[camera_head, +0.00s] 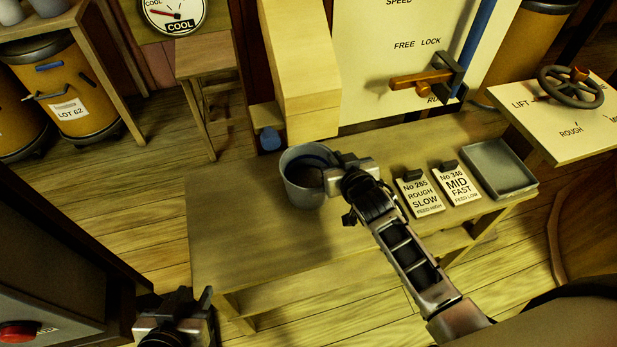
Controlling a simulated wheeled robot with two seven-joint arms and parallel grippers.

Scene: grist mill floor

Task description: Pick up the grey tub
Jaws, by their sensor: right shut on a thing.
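The grey tub (303,194) is a round, open-topped bucket with a dark inside, upright at the middle of the wooden bench. My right gripper (331,177) is shut on the right side of the tub's rim. Its fingertips are partly hidden against the tub, and my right arm comes in from the lower right. I cannot tell whether the tub's base touches the bench. My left gripper (195,297) is low at the left, in front of the bench, empty, with a gap between its fingers.
The bench (240,245) is bare left of the tub. A wooden chute (300,70) stands behind the tub. A lever (420,80) and handwheel (571,88) are at the right.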

